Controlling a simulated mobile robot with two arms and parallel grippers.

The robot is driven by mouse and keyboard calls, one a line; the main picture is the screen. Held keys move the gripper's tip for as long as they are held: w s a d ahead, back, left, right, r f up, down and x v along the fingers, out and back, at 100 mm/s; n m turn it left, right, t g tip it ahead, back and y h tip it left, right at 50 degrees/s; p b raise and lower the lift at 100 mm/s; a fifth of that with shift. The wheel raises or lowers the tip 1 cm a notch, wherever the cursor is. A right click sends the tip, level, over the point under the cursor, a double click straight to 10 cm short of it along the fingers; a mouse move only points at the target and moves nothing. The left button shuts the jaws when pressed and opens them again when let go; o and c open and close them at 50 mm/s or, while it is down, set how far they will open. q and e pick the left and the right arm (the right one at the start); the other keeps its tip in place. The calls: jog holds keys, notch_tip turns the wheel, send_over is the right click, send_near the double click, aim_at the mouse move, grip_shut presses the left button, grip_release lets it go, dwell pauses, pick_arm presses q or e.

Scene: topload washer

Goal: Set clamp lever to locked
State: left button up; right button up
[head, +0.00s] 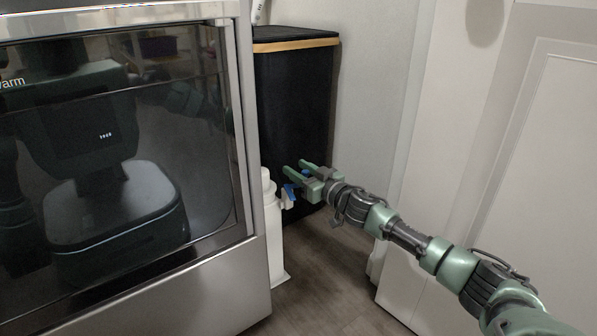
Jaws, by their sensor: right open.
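A white upright fixture (273,235) stands on the floor in the gap right of the washer. A small blue part (289,191), which looks like the clamp lever, shows at its right side beside a white bracket (287,203). I cannot tell the lever's setting. My right gripper (296,168) reaches in from the lower right. Its green fingers are apart and empty, just above and right of the blue part. I cannot tell whether they touch it. Another bit of blue shows by the fingers, partly hidden. My left gripper is not in view.
The washer (255,200) with its dark glass front fills the left and reflects my body. A tall black bin (290,100) with a tan rim stands behind the fixture. A white panelled door (530,180) bounds the right. Bare wood floor (325,285) lies between.

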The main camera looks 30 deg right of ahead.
grip_shut()
